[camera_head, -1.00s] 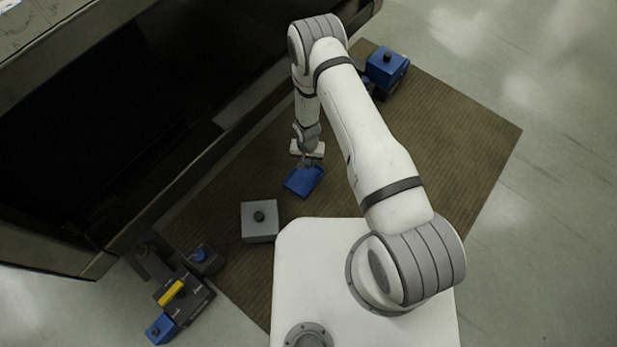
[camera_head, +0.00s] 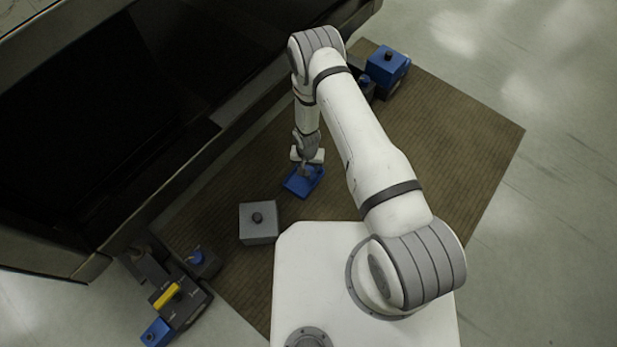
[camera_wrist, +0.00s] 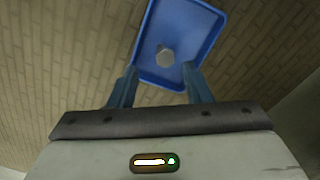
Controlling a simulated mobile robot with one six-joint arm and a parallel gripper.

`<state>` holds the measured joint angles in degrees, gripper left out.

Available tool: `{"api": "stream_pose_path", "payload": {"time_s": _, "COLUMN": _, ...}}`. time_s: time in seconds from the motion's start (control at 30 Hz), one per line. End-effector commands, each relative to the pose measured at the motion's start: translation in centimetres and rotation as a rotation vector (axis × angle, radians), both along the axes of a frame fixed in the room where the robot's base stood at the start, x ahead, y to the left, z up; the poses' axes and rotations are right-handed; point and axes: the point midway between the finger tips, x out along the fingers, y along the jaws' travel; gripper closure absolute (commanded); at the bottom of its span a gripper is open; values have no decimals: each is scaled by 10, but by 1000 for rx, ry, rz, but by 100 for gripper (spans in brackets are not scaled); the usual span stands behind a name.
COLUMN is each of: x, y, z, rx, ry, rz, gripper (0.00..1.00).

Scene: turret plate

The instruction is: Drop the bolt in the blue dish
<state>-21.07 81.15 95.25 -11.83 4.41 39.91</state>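The blue dish (camera_head: 297,187) lies on the brown mat below my gripper, and fills the top middle of the wrist view (camera_wrist: 207,20). The bolt (camera_wrist: 165,54), a small grey piece with a hexagonal head, shows against the dish's floor in the wrist view. It appears to be inside the dish, though its exact height is hard to tell. My gripper (camera_wrist: 160,72) is just above the near edge of the dish. Its two blue-grey fingers stand wide apart, with clear gaps between them and the bolt. In the head view my gripper (camera_head: 306,170) partly covers the dish.
A grey box with a dark knob (camera_head: 258,222) stands left of the dish. Dark blocks with a yellow bar (camera_head: 168,295) are at lower left. A blue box (camera_head: 387,65) stands at the upper right. A large dark machine (camera_head: 120,110) borders the mat's left side.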

Motion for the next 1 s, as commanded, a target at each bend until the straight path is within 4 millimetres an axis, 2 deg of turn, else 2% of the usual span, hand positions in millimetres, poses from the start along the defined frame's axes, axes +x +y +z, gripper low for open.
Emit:
{"api": "stream_pose_path", "payload": {"time_s": 0.27, "x": 0, "y": 0, "z": 2, "rx": 0, "ry": 0, "rz": 0, "gripper": 53}}
{"api": "stream_pose_path", "payload": {"time_s": 0.37, "x": 1, "y": 1, "z": 13, "rx": 1, "ry": -1, "rz": 0, "gripper": 53}}
{"api": "stream_pose_path", "payload": {"time_s": 0.7, "x": 0, "y": 1, "z": 69, "rx": 1, "ry": -1, "rz": 0, "gripper": 53}}
{"api": "stream_pose_path", "payload": {"time_s": 0.83, "x": -1, "y": 2, "z": 78, "rx": 1, "ry": -1, "rz": 0, "gripper": 53}}
{"api": "stream_pose_path", "payload": {"time_s": 1.0, "x": -1, "y": 1, "z": 80, "rx": 0, "ry": 0, "rz": 0, "gripper": 53}}
